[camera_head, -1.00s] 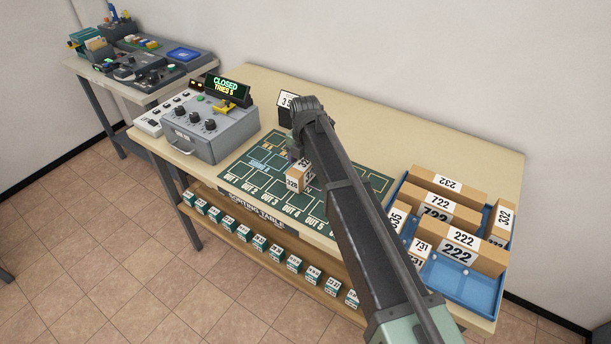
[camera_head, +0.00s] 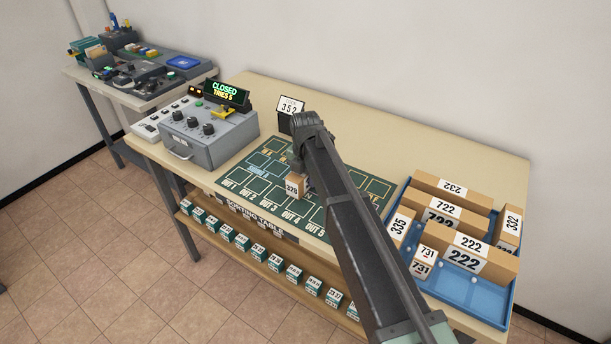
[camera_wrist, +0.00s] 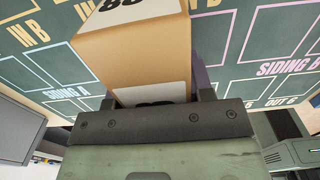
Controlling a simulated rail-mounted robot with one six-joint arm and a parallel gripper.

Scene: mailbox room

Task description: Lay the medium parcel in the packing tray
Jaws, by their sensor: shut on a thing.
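My gripper (camera_wrist: 155,98) is shut on a small tan parcel (camera_wrist: 135,55) with white number labels, which fills the upper middle of the wrist view. In the head view the held parcel (camera_head: 295,186) is over the green sorting mat, with a label that looks like 328. My arm hides part of it and most of the gripper. I cannot tell how far it is above the mat. The blue tray (camera_head: 478,290) is at the right end of the table, well apart from my gripper. It holds several parcels, including 722 (camera_head: 437,205) and 222 (camera_head: 481,257).
The green mat (camera_head: 247,187) has outlined, lettered spaces. A grey console (camera_head: 200,136) with a display reading CLOSED stands left. A 352 sign (camera_head: 291,108) stands behind the mat. A shelf of small boxes (camera_head: 258,252) runs below.

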